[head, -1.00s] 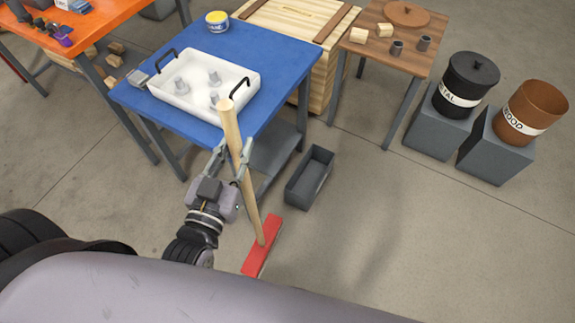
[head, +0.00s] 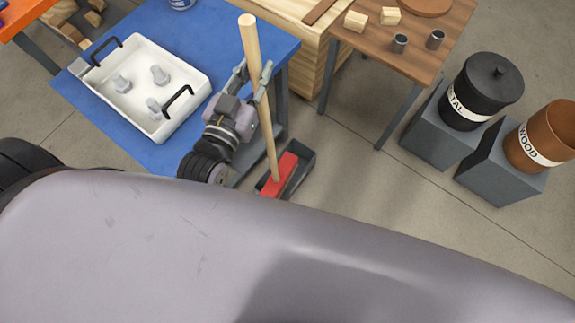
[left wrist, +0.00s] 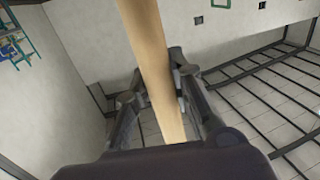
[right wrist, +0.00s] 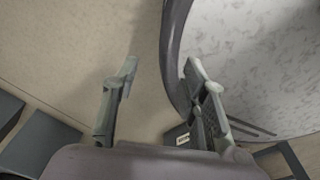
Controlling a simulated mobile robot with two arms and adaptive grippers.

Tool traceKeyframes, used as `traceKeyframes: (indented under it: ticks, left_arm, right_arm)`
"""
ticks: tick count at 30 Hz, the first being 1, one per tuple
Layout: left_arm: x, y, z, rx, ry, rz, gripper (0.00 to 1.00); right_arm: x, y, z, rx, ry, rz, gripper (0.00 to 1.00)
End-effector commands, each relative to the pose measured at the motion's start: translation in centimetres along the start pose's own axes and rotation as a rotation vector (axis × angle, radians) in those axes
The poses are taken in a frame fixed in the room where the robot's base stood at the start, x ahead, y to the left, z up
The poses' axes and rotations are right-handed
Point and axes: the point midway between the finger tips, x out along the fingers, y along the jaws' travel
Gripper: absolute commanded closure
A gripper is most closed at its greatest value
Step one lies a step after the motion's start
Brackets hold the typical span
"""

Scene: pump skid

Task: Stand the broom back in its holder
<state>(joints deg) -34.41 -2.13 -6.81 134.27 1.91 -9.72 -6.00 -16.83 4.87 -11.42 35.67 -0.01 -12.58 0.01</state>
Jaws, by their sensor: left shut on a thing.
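The broom has a pale wooden handle (head: 268,130) and a red head (head: 280,175). My left gripper (head: 254,80) is shut around the upper part of the handle, and the handle also shows between its fingers in the left wrist view (left wrist: 155,60). The broom is near upright with its head down. A dark grey open box (head: 300,172), which looks like the holder, is on the floor beside the blue table. The red head overlaps the box in the head view; I cannot tell whether it is inside or above it. My right gripper (right wrist: 155,80) is open and empty.
The blue table (head: 215,55) holds a white tray (head: 178,118) with grey bolts, close left of my left gripper. A wooden crate (head: 295,50) and brown table (head: 440,50) stand behind. Black (head: 480,90) and brown (head: 545,135) bins stand on the right. Floor between is clear.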

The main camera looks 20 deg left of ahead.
Motion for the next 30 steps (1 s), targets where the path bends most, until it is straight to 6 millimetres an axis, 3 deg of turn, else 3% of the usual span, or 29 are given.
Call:
traceKeyframes:
  ticks: [3,9,17,20,30]
  left_arm:
    - [3.1,0.6,0.1,0.005,0.017,0.046,1.00]
    - [7.2,1.3,-0.2,0.016,0.013,0.103,1.00]
    - [9.3,1.5,0.0,0.025,0.004,0.127,1.00]
    - [9.3,1.5,1.6,0.025,-0.001,0.128,1.00]
    - [9.3,1.3,10.0,0.026,0.000,0.128,1.00]
  right_arm:
    - [1.2,-0.1,0.5,0.000,-0.004,-0.001,0.60]
    - [2.2,-0.4,1.2,0.001,-0.013,-0.005,0.60]
    - [2.6,-1.3,1.3,0.004,-0.015,-0.014,0.60]
    - [2.9,-1.3,1.2,0.004,-0.014,-0.014,0.60]
    - [4.1,-0.8,1.0,0.001,-0.009,-0.008,0.60]
